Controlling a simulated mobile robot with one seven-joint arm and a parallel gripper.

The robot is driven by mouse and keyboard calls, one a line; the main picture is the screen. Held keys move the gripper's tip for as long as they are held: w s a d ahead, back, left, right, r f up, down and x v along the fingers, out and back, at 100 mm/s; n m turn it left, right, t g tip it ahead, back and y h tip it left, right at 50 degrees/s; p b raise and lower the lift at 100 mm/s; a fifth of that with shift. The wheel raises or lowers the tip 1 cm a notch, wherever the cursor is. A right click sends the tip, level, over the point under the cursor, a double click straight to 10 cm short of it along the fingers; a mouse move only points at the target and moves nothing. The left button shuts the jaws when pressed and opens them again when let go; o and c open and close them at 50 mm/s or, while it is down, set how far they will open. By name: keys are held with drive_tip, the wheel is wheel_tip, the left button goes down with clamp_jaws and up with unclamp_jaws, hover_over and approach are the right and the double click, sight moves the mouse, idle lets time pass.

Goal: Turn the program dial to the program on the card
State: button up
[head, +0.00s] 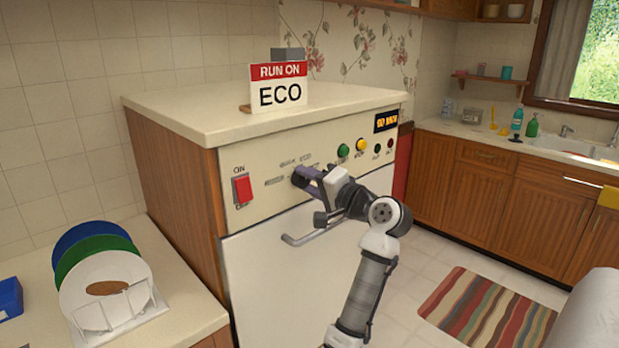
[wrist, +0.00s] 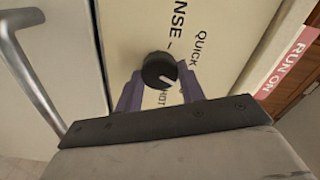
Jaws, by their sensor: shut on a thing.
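The card (head: 279,90) stands on top of the machine and reads "RUN ON ECO". Its red edge shows at the right of the wrist view (wrist: 288,62). The program dial (wrist: 158,68) is a round black knob with a white pointer mark, which points to the lower right in the wrist view. "QUICK" and part of a word ending in "NSE" are printed beside it; other labels are partly hidden. My gripper (wrist: 160,90) is shut on the dial, a purple-grey finger on each side. In the head view my gripper (head: 308,180) covers most of the dial.
The machine (head: 272,245) has a red ON/OFF switch (head: 242,189) at left, and green (head: 343,150) and yellow (head: 361,145) buttons at right. A door handle (head: 300,240) juts out below my gripper. A plate rack (head: 122,325) stands on the left counter.

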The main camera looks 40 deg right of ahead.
drive_tip(key=shift+d+r, duration=0.1)
idle(0.3)
drive_tip(key=o, duration=1)
drive_tip(key=shift+c, duration=0.2)
drive_tip(key=s+d+b, duration=0.1)
drive_tip(key=s+b, duration=0.3)
drive_tip(key=s, duration=0.9)
drive_tip(key=shift+s, duration=0.4)
